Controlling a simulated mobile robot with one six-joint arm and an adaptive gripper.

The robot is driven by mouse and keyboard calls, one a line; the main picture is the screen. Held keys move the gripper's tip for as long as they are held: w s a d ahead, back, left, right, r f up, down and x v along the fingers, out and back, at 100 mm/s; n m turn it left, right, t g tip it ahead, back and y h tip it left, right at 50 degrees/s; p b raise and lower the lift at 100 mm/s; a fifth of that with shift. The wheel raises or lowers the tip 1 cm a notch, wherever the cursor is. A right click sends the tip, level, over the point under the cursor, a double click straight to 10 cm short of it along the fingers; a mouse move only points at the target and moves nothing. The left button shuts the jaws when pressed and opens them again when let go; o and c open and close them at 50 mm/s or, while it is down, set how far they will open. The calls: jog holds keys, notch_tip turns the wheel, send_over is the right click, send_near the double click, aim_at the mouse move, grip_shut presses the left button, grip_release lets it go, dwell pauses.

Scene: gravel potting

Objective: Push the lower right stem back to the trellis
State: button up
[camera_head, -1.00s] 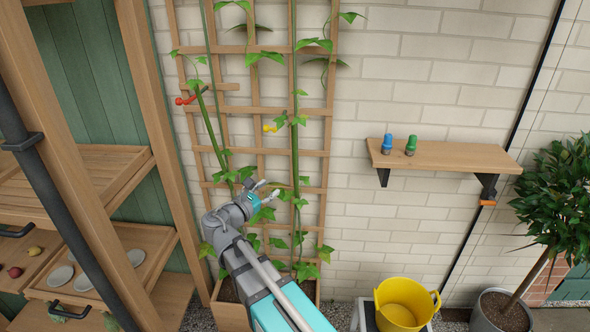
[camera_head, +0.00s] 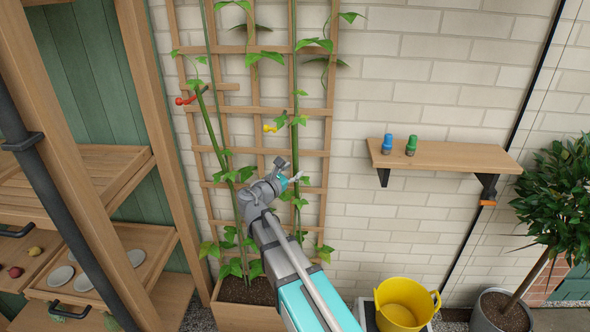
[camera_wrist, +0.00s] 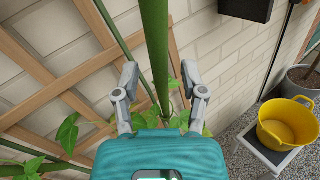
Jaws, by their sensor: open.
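The wooden trellis (camera_head: 317,153) stands against the white brick wall, and its slats show at the left of the wrist view (camera_wrist: 40,72). The right green stem (camera_head: 294,140) runs up its right half. My gripper (camera_head: 289,172) is at the lower part of this stem in the head view. In the wrist view my gripper (camera_wrist: 160,80) is open, with a thick green stem (camera_wrist: 156,40) passing between its two spread fingers. That stem stands in front of the slats; whether it touches a finger or the palm I cannot tell. Another stem (camera_head: 211,128) climbs the left side.
A red clip (camera_head: 185,100) and a yellow clip (camera_head: 269,128) sit at the trellis. A wall shelf (camera_head: 455,157) with a blue and a green object is to the right. A wooden rack (camera_head: 140,110) is at left.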

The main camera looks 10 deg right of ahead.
jog(key=shift+x, duration=0.8)
jog(key=shift+c, duration=0.2)
grip_shut()
